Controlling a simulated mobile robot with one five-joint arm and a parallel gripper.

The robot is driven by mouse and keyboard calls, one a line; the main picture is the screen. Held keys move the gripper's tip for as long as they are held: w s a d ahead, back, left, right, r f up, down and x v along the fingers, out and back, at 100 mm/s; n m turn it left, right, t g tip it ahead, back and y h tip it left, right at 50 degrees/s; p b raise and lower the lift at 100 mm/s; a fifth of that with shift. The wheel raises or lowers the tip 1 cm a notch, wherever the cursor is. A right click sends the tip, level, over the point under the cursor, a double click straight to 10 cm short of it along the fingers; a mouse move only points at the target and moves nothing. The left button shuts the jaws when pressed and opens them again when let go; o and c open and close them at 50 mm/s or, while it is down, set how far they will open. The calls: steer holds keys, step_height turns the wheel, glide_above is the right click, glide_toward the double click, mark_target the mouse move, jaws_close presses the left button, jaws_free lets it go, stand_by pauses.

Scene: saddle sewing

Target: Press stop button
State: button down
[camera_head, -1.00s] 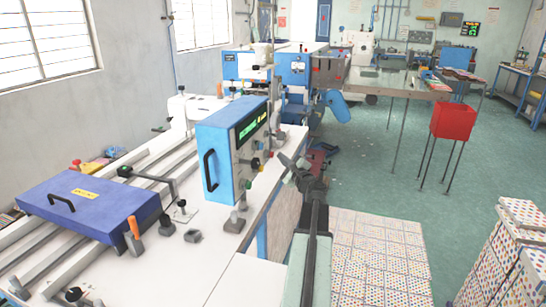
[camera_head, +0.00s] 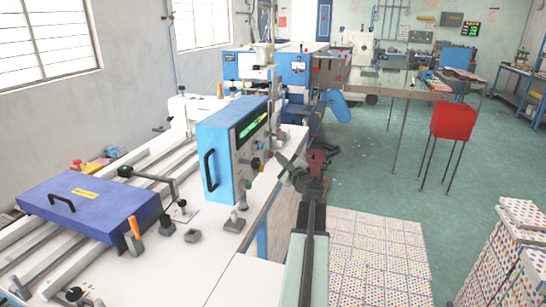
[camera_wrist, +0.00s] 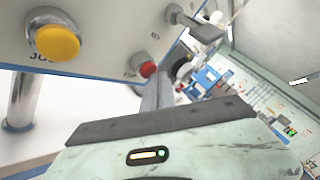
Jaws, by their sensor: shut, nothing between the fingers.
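The blue control box (camera_head: 221,146) stands on the white machine bed in the head view, with small coloured buttons on its panel side. In the wrist view a red button (camera_wrist: 148,69) sticks out of the light panel (camera_wrist: 100,17); its label is too small to read. A large yellow button (camera_wrist: 57,41) is at the panel's left. My gripper (camera_head: 284,168) is shut and empty, just right of the box's panel in the head view. In the wrist view my gripper (camera_wrist: 162,85) passes close beside the red button. I cannot tell whether they touch.
A grey knob (camera_wrist: 178,14) sticks out of the panel near my gripper. A purple-blue cover (camera_head: 90,205) lies on the bed at left. Spotted stacks (camera_head: 510,255) are at lower right.

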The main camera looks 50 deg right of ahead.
steer(key=shift+w, duration=0.2)
stand_by(0.4)
steer(key=shift+s, duration=0.1)
steer(key=shift+s+d, duration=0.2)
steer(key=shift+s, duration=0.55)
steer(key=shift+s, duration=0.1)
steer(key=shift+s+d, duration=0.25)
steer(key=shift+s, duration=0.5)
steer(key=shift+s+d, duration=0.25)
steer(key=shift+s, duration=0.55)
steer(key=shift+s+d, duration=0.25)
steer(key=shift+s, duration=0.5)
